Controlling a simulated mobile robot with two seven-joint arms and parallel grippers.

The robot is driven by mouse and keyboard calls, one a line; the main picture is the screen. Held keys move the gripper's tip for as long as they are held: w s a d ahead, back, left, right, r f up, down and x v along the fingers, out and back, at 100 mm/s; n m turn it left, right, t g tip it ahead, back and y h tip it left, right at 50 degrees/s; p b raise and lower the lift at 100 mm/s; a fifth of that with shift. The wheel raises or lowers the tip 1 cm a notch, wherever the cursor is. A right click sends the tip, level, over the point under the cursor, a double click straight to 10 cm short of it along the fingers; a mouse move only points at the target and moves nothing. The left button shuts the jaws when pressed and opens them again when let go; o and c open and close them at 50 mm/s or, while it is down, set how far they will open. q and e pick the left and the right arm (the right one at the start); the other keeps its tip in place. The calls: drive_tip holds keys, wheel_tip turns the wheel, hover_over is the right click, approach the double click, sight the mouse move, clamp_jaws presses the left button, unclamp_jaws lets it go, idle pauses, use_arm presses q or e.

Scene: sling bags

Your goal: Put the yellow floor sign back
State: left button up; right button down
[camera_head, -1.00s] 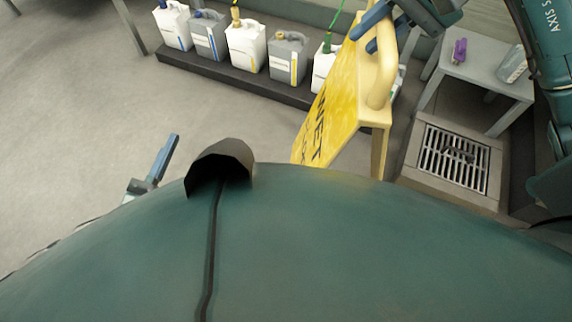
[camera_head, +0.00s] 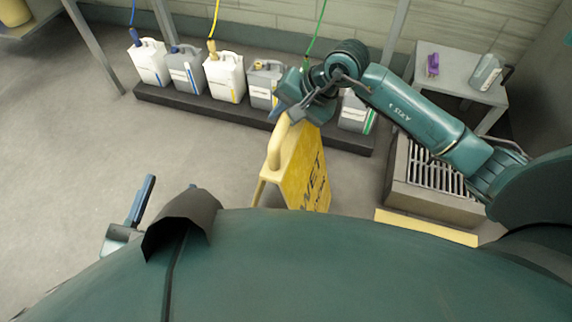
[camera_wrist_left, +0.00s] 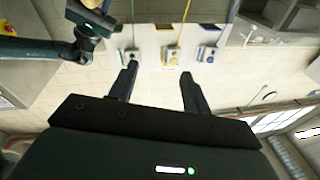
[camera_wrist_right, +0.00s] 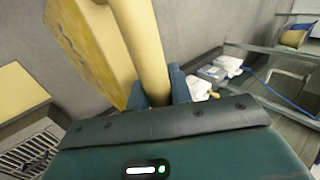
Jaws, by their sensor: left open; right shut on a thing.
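The yellow floor sign (camera_head: 308,178) stands upright or hangs in the middle of the head view, its "WET" lettering facing right. My right gripper (camera_head: 291,112) is shut on its pale yellow handle bar at the top. In the right wrist view the handle (camera_wrist_right: 145,50) runs between the fingers, with the sign's panel (camera_wrist_right: 90,45) beside it. I cannot tell whether the sign's feet touch the floor. My left gripper (camera_head: 135,212) is open and empty at the lower left, away from the sign. Its two spread fingers (camera_wrist_left: 157,85) show in the left wrist view.
Several jugs (camera_head: 223,78) stand on a low dark platform (camera_head: 200,110) along the wall. A floor grate (camera_head: 430,175) in a raised frame lies at right, with a yellow strip (camera_head: 425,227) before it. A small table (camera_head: 450,75) stands behind. Floor at left is clear.

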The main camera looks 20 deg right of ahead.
sight(288, 132)
drive_tip(key=shift+f, duration=1.35)
wheel_tip(288, 132, down, 3)
drive_tip(key=shift+b, duration=0.75)
drive_tip(key=shift+f, duration=0.45)
drive_tip(key=c, duration=1.3)
unclamp_jaws()
use_arm(q)
drive_tip(key=shift+w+d+r, duration=0.15)
drive_tip(key=shift+d+r, duration=0.1)
drive_tip(key=shift+r, duration=0.05)
use_arm(e)
drive_tip(key=shift+o, duration=0.2)
use_arm(q)
drive_tip(key=shift+r, duration=0.15)
